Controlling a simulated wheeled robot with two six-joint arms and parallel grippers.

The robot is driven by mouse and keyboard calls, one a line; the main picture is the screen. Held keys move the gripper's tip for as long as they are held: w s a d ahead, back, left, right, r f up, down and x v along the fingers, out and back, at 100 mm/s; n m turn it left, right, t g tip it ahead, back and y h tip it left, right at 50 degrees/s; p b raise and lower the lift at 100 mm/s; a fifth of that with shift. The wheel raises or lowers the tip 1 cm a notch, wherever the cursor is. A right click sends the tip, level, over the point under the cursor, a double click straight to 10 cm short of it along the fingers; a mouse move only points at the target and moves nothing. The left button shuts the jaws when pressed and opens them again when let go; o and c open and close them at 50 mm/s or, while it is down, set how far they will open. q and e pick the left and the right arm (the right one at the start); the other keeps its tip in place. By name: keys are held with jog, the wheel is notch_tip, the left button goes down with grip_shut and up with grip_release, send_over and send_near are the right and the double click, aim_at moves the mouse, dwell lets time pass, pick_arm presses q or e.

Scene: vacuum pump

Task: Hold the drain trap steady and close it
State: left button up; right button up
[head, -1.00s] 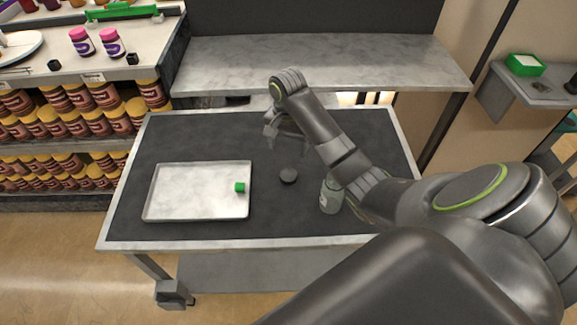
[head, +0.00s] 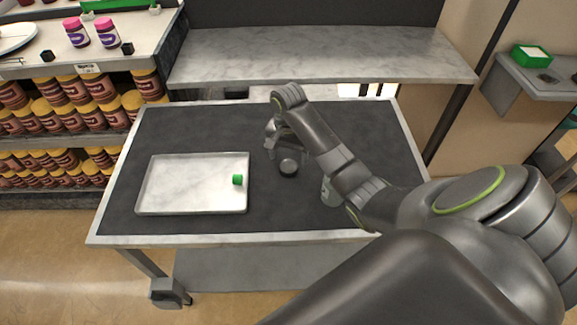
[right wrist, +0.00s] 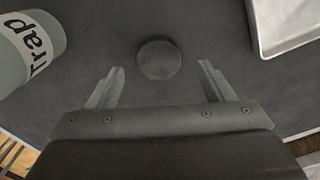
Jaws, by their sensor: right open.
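The drain trap is a pale grey-green jar (head: 328,192) standing on the dark table top, partly hidden behind my right arm. In the right wrist view, the jar (right wrist: 28,48) shows at the upper left with the word "Trap" on its label. A small dark round cap (head: 288,167) lies on the table left of the jar, apart from it. My right gripper (head: 289,159) is open over the cap. In the right wrist view, the cap (right wrist: 158,58) lies ahead of and between the two spread fingers. My left gripper is out of view.
A metal tray (head: 160,205) with a small green piece (head: 238,180) lies on the left of the table (head: 190,130). A marble-topped shelf (head: 320,52) runs behind. The table is clear between tray and cap.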

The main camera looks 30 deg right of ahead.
aim_at(289, 166)
notch_tip(289, 166, down, 3)
jog(key=shift+s+f, duration=0.1)
jog(key=shift+f, duration=0.05)
jog(key=c, duration=1)
